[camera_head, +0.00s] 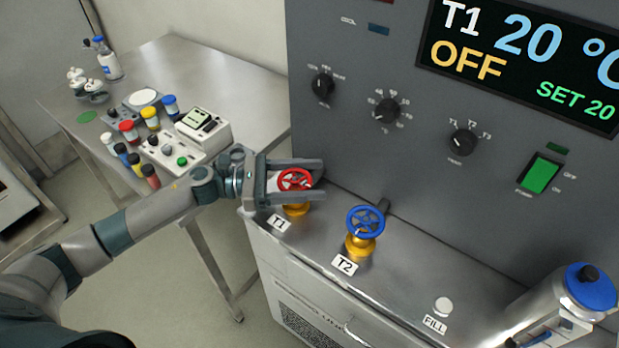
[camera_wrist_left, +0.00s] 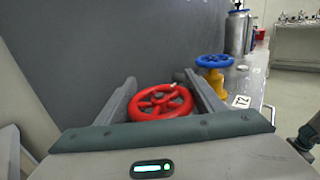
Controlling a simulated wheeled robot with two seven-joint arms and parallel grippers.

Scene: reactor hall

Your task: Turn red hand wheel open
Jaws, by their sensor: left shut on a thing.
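The red hand wheel (camera_head: 295,180) sits on a yellow valve body (camera_head: 296,210) beside the T1 label, at the left end of the steel ledge. My left gripper (camera_head: 300,181) reaches in from the left, with one finger on each side of the wheel, and is shut on it. In the left wrist view the red wheel (camera_wrist_left: 160,101) lies between the two grey fingers (camera_wrist_left: 163,96). The lower part of the valve is hidden there. My right gripper is not in view.
A blue hand wheel (camera_head: 365,221) on a yellow valve stands to the right by the T2 label. The grey panel (camera_head: 400,150) with knobs, a green switch (camera_head: 540,174) and a display reading T1 20, OFF rises close behind. A steel bottle (camera_head: 560,305) stands at right.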

